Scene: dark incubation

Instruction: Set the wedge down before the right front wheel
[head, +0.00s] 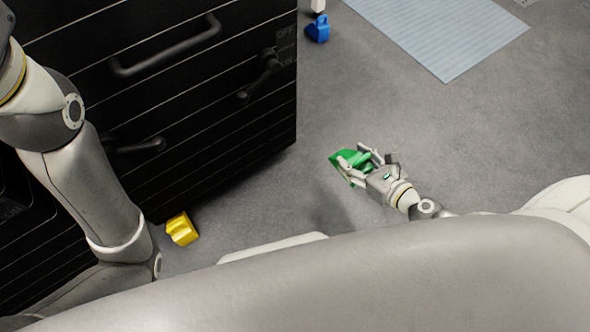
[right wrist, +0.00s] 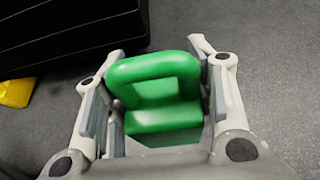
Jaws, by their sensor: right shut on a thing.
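A green wedge with a loop handle (head: 341,159) is held in my right gripper (head: 353,156), over the grey floor to the right of the black cabinet. In the right wrist view the green wedge (right wrist: 165,119) sits between the two fingers, its handle toward the far side. I cannot tell for sure whether it touches the floor. My left arm shows at the left of the head view, but its gripper is out of view. No wheel can be made out in either view.
The black cabinet (head: 205,120) has bar handles and a lever that stick out. A yellow wedge (head: 182,229) lies by its near corner. A blue wedge (head: 318,28) lies near its far end. A light blue ribbed mat (head: 440,35) lies at the back. Floor on the right is clear.

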